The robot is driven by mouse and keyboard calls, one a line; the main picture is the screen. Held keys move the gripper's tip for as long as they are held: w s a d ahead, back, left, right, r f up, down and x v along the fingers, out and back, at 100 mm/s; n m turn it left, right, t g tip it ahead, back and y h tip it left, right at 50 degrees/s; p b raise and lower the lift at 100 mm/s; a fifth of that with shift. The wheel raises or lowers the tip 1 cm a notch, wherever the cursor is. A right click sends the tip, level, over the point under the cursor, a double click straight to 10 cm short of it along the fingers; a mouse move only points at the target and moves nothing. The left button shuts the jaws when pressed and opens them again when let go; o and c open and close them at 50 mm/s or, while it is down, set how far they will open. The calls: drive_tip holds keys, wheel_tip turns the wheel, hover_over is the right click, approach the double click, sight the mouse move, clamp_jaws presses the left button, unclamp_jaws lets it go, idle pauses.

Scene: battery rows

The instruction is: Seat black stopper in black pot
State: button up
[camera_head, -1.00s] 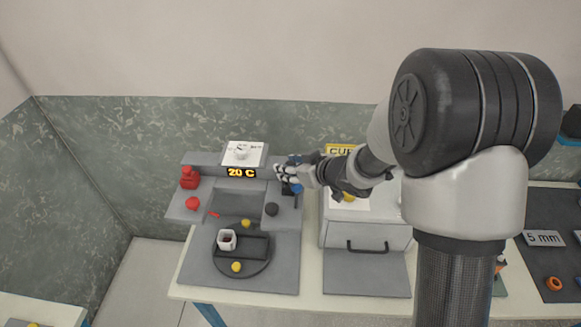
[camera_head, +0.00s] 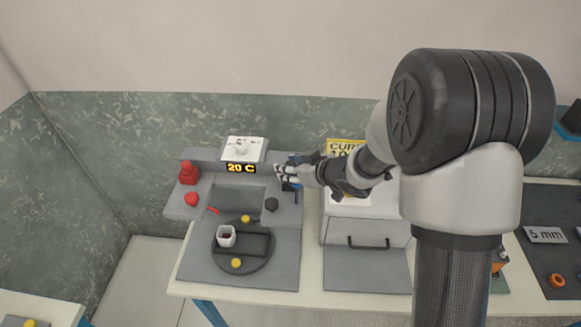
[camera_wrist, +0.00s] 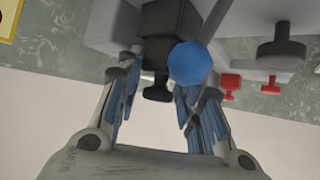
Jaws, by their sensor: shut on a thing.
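My gripper (camera_wrist: 157,72) has its fingers on both sides of a black knobbed piece, which I take for the black stopper (camera_wrist: 157,90). Its flared end points toward my palm in the wrist view. A larger black block (camera_wrist: 168,22), which looks like the black pot, lies just beyond and in line with it. I cannot tell whether the stopper is fully seated or only touching. In the head view my gripper (camera_head: 287,173) is at the right end of the grey console, and hides most of the stopper and pot.
A blue ball (camera_wrist: 195,65) sits close by the right finger. Another dark knob (camera_head: 271,204) and a red knob (camera_head: 191,199) are on the grey console (camera_head: 197,159); a red piece (camera_head: 188,175) stands at its left.

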drive_tip(key=shift+r, duration=0.1)
drive_tip(key=shift+r+p, duration=0.65)
drive_tip(key=shift+p, duration=0.2)
drive_tip(key=shift+p, duration=0.5)
idle(1.1)
drive_tip(key=shift+f+b, duration=0.55)
drive_tip(key=shift+f, duration=0.25)
drive_tip(key=o, duration=1.1)
drive_tip(key=shift+o, duration=0.2)
drive_tip(key=shift+d, duration=0.1)
drive_tip(key=v, duration=1.2)
